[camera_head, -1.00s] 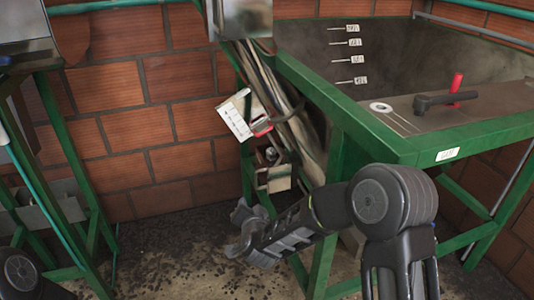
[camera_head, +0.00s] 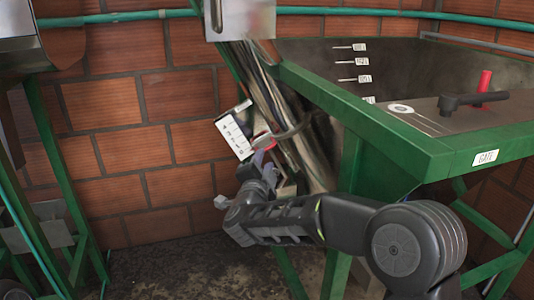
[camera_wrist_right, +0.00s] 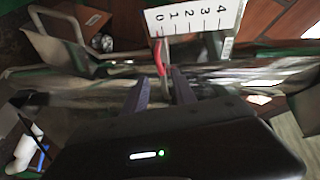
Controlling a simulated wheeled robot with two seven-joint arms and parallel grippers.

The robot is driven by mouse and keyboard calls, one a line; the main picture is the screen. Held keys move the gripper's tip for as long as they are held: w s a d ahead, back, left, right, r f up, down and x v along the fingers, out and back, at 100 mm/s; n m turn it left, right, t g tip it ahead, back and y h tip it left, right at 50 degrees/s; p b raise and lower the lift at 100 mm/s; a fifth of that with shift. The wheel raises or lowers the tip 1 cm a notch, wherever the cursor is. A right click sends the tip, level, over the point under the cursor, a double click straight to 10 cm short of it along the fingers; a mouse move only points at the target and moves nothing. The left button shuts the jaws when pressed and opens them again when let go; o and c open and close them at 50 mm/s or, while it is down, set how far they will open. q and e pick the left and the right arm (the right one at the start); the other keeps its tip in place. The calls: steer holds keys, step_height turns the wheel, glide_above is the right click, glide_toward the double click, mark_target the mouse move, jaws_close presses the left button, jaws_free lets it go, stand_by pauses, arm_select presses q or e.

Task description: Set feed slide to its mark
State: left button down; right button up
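The feed slide's white scale plate (camera_head: 233,138), marked with short lines, is tilted beside the chute under the metal box. In the right wrist view the scale (camera_wrist_right: 195,18) reads 0 to 4. A red tab (camera_head: 262,140) sits at the plate's edge; in the wrist view the red tab (camera_wrist_right: 160,57) is near the 0 to 1 end. My right gripper (camera_head: 262,165) is just below the plate. In the wrist view its two fingers (camera_wrist_right: 158,92) are apart, with the red tab ahead of the gap; contact cannot be told. My left gripper is out of view.
A green-framed hopper (camera_head: 415,150) with a GATE label, black lever (camera_head: 475,101) and red handle (camera_head: 485,82) stands at right. A green frame (camera_head: 50,160) stands at left. A brick wall (camera_head: 150,90) closes the back. Floor between the frames is clear.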

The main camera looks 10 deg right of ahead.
mark_target(268, 149)
steer(key=x, duration=0.6)
steer(key=shift+w, duration=0.1)
jaws_close()
stand_by(1.3)
